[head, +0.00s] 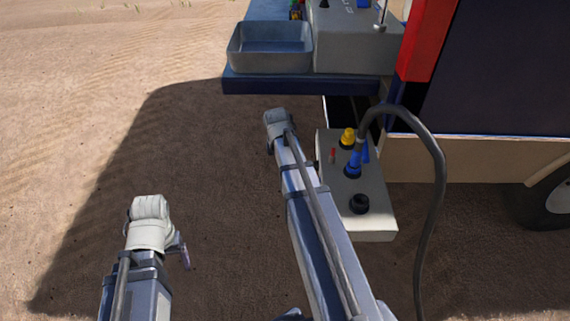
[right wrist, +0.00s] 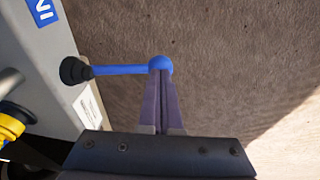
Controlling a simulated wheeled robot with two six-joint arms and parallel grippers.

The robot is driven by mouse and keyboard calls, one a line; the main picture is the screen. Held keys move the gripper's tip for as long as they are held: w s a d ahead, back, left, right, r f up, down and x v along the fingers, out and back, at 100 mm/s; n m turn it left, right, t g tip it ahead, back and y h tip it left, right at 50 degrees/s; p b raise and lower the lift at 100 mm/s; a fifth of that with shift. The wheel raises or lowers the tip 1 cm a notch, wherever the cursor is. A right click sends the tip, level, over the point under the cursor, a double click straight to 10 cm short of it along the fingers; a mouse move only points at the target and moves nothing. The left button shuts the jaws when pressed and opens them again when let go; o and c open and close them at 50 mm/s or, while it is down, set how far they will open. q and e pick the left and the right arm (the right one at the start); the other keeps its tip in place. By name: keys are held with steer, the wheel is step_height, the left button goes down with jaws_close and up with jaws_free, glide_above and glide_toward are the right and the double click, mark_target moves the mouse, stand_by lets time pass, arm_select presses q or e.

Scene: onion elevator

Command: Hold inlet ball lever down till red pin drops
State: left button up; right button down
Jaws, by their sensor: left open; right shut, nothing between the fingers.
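The ball lever (right wrist: 120,70) is a blue rod with a blue ball (right wrist: 160,65) at its end, coming out of a black boot on the grey box's side in the right wrist view. My right gripper (right wrist: 161,82) is shut and empty, its fingertips at the ball and overlapping it in the picture; I cannot tell if they touch. In the head view the lever and right fingers are hidden by my right arm. The red pin (head: 333,155) stands up from the grey box's top (head: 376,188). My left gripper (head: 184,254) is open and empty over the sand, well away from the box.
A dark blue shelf (head: 290,86) with a grey tray (head: 268,64) overhangs behind. Open sand lies left.

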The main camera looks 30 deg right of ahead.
step_height(320, 180, down, 2)
steer(key=shift+w+a+f+g+h+b, duration=0.1)
steer(key=shift+w+f+g+h+b, duration=0.1)
steer(key=shift+g+h+b, duration=0.55)
steer(key=shift+s+f+t+b, duration=0.25)
steer(key=shift+f+b, duration=0.2)
steer(key=shift+b, duration=0.4)
steer(key=shift+f, duration=0.1)
steer(key=shift+s, duration=0.1)
